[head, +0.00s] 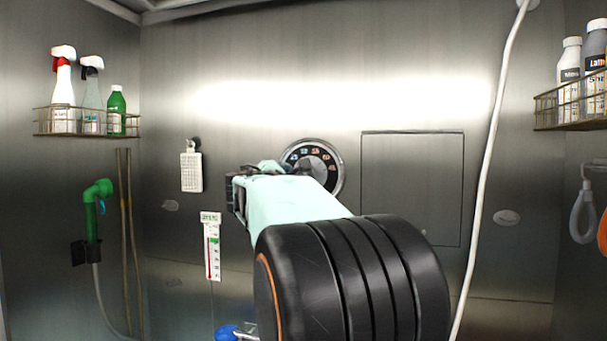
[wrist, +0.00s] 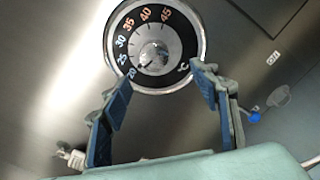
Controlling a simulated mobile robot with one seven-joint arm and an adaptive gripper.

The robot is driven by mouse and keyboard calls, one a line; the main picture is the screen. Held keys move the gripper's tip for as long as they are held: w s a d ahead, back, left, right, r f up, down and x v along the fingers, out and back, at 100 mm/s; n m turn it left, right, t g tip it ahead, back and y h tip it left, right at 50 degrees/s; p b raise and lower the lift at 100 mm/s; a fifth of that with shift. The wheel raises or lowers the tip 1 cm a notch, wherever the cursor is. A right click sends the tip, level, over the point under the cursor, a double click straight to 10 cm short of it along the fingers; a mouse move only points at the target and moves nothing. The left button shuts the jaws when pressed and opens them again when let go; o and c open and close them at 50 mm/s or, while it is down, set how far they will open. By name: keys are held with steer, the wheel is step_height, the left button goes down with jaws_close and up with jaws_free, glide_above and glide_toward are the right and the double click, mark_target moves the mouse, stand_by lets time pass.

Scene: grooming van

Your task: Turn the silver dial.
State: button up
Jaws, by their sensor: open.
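The silver dial (wrist: 154,54) is a round knob in the middle of a black face with a silver rim, marked with numbers from 20 to 45 and °C. In the head view the dial face (head: 322,160) is on the back wall, its lower left hidden behind my arm. My gripper (wrist: 163,76) is open and empty, with its fingertips on either side of the lower part of the dial in the wrist view. I cannot tell how far they are from the wall. In the head view my gripper (head: 262,170) is mostly hidden by my own arm.
A thermometer strip (head: 211,246) and a white box (head: 191,172) are on the wall left of the dial. A square wall panel (head: 412,175) is to its right, beside a white hose (head: 490,150). Wire shelves with bottles hang left (head: 60,122) and right (head: 545,112).

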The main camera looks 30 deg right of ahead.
mark_target(305, 175)
steer(key=p+x, duration=0.1)
steer(key=x, duration=0.2)
steer(key=p+x, duration=0.1)
steer(key=x, duration=0.3)
steer(key=p+x, duration=0.2)
steer(key=x, duration=0.2)
steer(key=shift+w+a+r, duration=0.15)
steer(key=shift+w+r, duration=0.1)
steer(key=shift+r, duration=0.15)
steer(key=c, duration=1.2)
steer(key=shift+o, duration=0.2)
